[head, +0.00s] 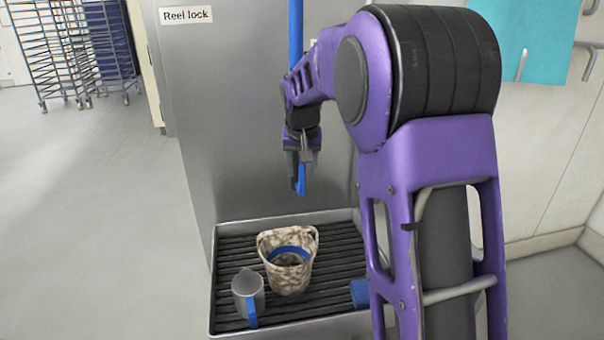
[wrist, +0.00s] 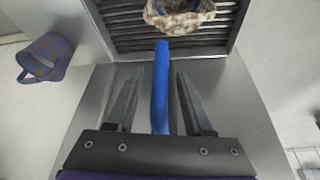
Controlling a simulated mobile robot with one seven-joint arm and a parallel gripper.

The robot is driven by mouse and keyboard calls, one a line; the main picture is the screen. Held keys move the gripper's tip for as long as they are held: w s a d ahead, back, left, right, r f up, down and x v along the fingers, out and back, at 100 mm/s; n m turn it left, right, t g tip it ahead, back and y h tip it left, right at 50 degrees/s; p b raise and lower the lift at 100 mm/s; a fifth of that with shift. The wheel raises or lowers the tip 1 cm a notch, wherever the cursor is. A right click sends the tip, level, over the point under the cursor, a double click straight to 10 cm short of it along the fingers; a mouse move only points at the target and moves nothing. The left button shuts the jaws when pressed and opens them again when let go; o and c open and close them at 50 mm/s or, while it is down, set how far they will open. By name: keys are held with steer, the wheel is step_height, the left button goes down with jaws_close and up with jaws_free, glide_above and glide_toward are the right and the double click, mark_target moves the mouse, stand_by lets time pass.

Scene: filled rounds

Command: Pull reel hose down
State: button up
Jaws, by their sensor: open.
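The blue hose (head: 295,34) hangs down from the top edge of the head view in front of the metal panel. It passes behind my arm, and its blue lower end shows below my gripper (head: 298,182). In the wrist view the hose (wrist: 160,95) runs between my two fingers, with its tip pointing toward the drain tray. My gripper (wrist: 160,78) is open, with a finger on each side of the hose and a visible gap to each. The reel is out of view.
A ribbed drain tray (head: 228,228) below holds a speckled bucket (head: 292,278) and a grey jug (head: 246,288) with a blue handle. A "Reel lock" label (head: 186,15) is on the metal panel (head: 235,120). A patterned bucket (wrist: 45,58) is at left.

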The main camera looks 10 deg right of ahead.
steer(key=p+v, duration=0.1)
steer(key=v, duration=1.3)
steer(key=shift+r+p, duration=0.25)
steer(key=shift+p, duration=0.1)
steer(key=shift+s, duration=0.15)
